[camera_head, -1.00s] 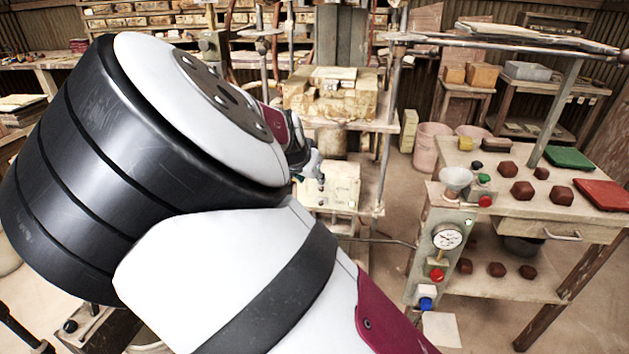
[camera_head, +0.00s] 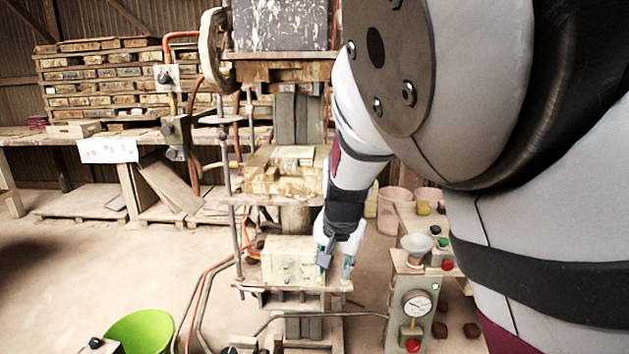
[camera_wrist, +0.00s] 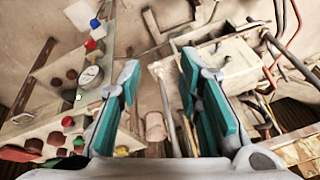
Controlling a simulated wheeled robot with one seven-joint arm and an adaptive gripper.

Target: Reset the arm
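My gripper (camera_head: 335,265) hangs at the end of my arm in the head view, in front of the right side of the press's lower pale block (camera_head: 288,262). In the wrist view my gripper (camera_wrist: 160,68) shows its two teal-padded fingers spread apart with nothing between them. I cannot tell whether the fingers touch the block. My arm fills the right side of the head view and hides most of the table there.
The press's upper mould (camera_head: 278,172) stands above the lower block, between metal rods. A control post with a gauge (camera_head: 416,304) is right of it. A green bucket (camera_head: 142,332) is at the lower left.

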